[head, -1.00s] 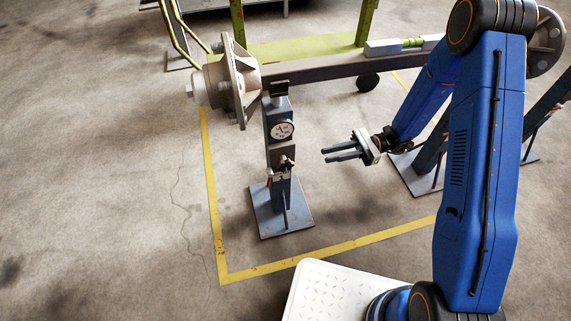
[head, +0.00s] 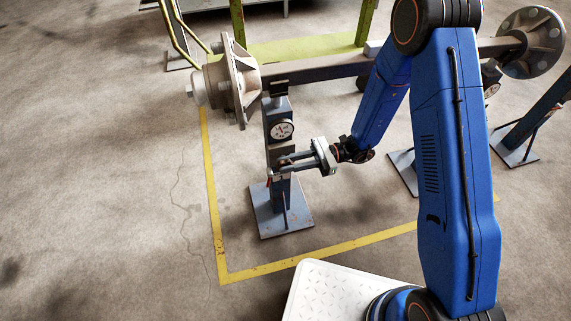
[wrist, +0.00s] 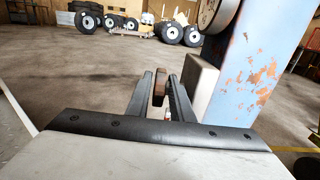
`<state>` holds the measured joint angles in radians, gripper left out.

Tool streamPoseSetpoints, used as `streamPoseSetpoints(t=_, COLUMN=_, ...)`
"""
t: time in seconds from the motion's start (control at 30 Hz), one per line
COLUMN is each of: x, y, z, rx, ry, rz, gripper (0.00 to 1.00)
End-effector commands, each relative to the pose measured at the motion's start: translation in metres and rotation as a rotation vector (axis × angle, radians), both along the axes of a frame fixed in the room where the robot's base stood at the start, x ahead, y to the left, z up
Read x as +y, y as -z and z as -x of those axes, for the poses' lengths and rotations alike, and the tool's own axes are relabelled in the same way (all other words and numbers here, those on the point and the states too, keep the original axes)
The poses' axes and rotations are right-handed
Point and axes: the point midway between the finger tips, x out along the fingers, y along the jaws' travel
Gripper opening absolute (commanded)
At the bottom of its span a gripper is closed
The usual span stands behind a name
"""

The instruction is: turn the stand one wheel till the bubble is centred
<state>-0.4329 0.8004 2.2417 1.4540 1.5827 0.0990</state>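Stand one is the blue-grey stand (head: 280,107) under the left end of the axle. Its small wheel is at mid-column and mostly covered by my gripper (head: 279,165) in the head view. In the wrist view, my gripper (wrist: 163,92) has its two dark fingers apart, with a brownish piece, apparently the wheel (wrist: 157,92), between them. I cannot tell whether the fingers touch it. The level with the bubble lies on the axle beam (head: 318,69); my arm hides it except for a pale end (head: 373,47), so the bubble is not visible.
A round dial (head: 281,130) with a red needle faces out from stand one, above the wheel. A hub flange (head: 240,80) sits above left. A second stand (head: 403,170) is partly behind my arm. Yellow floor lines (head: 320,250) surround the stands; the floor at left is clear.

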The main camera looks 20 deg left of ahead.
Motion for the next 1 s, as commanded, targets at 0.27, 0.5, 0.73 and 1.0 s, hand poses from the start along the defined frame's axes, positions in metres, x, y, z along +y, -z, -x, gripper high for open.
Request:
streamPoseSetpoints(t=0.27, x=0.0085, y=0.0001, z=0.0056, rx=0.000, ry=0.000, rz=0.000, gripper=0.20)
streamPoseSetpoints(t=0.5, x=0.0084, y=0.0001, z=0.0053, rx=0.000, ry=0.000, rz=0.000, gripper=0.08)
streamPoseSetpoints(t=0.73, x=0.0082, y=0.0003, z=0.0053, rx=0.002, ry=0.000, rz=-0.003, gripper=0.00)
streamPoseSetpoints(t=1.0, x=0.0082, y=0.0021, z=0.0055, rx=0.066, ry=-0.002, rz=-0.102, gripper=0.00)
